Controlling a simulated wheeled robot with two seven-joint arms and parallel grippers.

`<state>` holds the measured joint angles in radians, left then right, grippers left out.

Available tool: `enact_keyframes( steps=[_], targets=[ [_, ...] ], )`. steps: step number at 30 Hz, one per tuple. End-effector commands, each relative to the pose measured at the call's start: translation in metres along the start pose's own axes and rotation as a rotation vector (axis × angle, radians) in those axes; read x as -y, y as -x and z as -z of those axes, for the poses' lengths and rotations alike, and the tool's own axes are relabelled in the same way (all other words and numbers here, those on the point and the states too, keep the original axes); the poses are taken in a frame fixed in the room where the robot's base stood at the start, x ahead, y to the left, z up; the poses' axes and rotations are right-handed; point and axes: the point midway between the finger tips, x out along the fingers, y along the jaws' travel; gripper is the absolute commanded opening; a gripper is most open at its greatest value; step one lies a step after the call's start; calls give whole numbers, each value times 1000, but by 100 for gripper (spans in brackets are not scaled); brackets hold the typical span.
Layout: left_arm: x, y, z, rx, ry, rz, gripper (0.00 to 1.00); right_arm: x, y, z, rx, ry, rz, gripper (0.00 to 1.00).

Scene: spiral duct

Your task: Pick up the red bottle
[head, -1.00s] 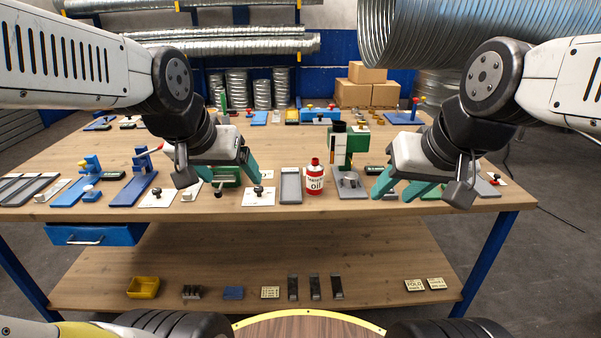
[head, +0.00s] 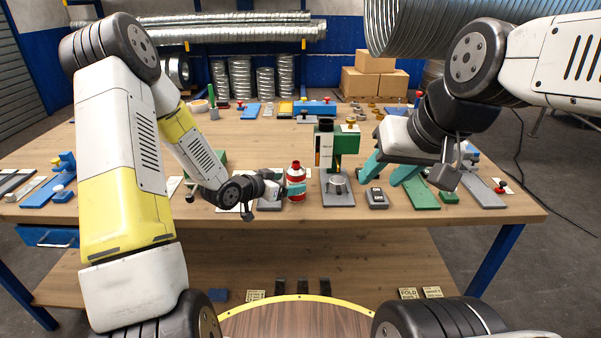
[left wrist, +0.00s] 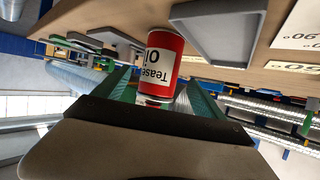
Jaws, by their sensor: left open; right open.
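The red bottle (head: 296,172), with a white label and red cap, stands upright near the front edge of the workbench. My left gripper (head: 284,189) is low at its left side, its fingers pointing toward it. In the left wrist view the bottle (left wrist: 163,62) appears upside down between the two green fingers, label facing the camera. The fingers are open; whether either touches the bottle I cannot tell. My right gripper (head: 385,173) is open and empty above the bench, right of the bottle.
A green device with a grey base (head: 338,192) stands close right of the bottle. A grey tray (left wrist: 222,35) lies beside the bottle. Several small fixtures line the bench's front, and cardboard boxes (head: 372,84) stand at the back.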

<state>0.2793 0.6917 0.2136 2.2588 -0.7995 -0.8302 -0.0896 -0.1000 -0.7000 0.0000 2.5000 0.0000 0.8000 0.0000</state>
Motion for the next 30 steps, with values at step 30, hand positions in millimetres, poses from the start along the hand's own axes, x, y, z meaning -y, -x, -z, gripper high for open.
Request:
enact_keyframes(
  steps=[30],
  targets=[
    [0, -79, -4, -9, 3, -6, 63, 0, 0, 0, 0, 0, 0, 43]
  ],
)
